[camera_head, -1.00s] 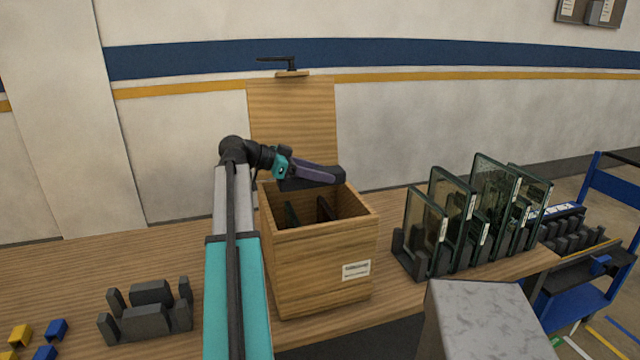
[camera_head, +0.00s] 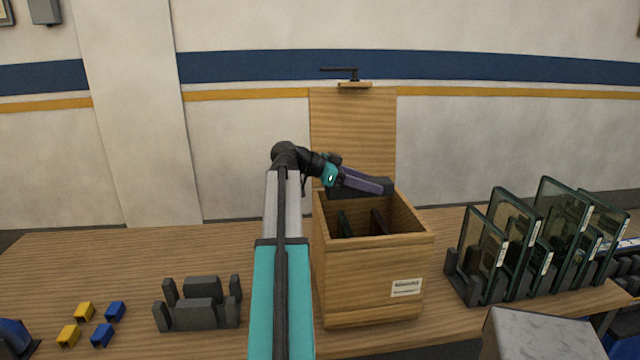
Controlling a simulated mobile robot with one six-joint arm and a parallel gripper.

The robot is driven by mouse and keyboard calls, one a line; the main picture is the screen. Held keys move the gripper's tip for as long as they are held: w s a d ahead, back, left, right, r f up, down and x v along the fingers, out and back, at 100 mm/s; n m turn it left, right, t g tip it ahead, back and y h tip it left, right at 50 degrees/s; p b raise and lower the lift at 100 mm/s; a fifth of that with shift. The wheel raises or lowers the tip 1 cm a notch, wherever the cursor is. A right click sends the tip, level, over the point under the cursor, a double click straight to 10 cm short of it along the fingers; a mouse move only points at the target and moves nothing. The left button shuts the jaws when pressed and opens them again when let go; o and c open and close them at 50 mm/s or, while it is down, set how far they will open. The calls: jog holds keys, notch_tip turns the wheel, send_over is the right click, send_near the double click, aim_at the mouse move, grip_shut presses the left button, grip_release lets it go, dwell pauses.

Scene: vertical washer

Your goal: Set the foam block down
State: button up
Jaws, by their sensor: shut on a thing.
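My gripper (camera_head: 366,181), with purple fingers, is above the back of the open wooden box (camera_head: 370,280). It is shut on a dark grey foam block (camera_head: 384,185), which is partly hidden behind the fingers. The block is held over the box's rear rim, near the raised lid (camera_head: 352,130). Whether it touches the rim or lid cannot be told. Dark dividers show inside the box. Several similar dark grey foam pieces (camera_head: 197,312) stand grouped on the wooden table (camera_head: 110,262), left of my arm.
A dark rack (camera_head: 463,283) with several glass panels (camera_head: 510,236) stands right of the box. Yellow and blue small blocks (camera_head: 84,312) lie at the front left. A grey box-shaped thing (camera_head: 540,335) is at the front right. The table's left rear is clear.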

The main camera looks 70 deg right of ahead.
jog(key=w+a+f+n+t+h, duration=0.1)
jog(key=w+a+n+h, duration=0.15)
jog(key=w, duration=0.75)
jog(key=w+a+f+n+t+h, duration=0.1)
jog(key=w+a+f+t, duration=0.15)
jog(key=w, duration=0.75)
jog(key=w+a+f+n+t+h, duration=0.15)
jog(key=w+a, duration=0.25)
jog(key=w, duration=0.5)
jog(key=w+a+f+n+t+h, duration=0.15)
jog(key=w+a+n+t, duration=0.25)
jog(key=w+a, duration=0.55)
jog(key=w+a+f+n+t+h, duration=0.1)
jog(key=w+a+f+n+t, duration=0.25)
jog(key=w+a, duration=0.6)
jog(key=w+a+f+n+t+y, duration=0.2)
jog(key=w+a+n+t, duration=0.3)
jog(key=w+a, duration=0.55)
jog(key=w+a+f+n+t+y, duration=0.2)
jog(key=w+a+n+t, duration=0.2)
jog(key=w+a, duration=0.7)
jog(key=w+a+r+n+t+y, duration=0.1)
jog(key=a+n+y, duration=0.3)
jog(key=a, duration=0.7)
jog(key=w+a+r+n+t+y, duration=0.1)
jog(key=a+r+n+t+y, duration=0.2)
jog(key=a, duration=0.8)
jog(key=shift+a+r+n+y, duration=0.25)
jog(key=shift+r+n+y, duration=0.45)
jog(key=shift+n+y, duration=0.45)
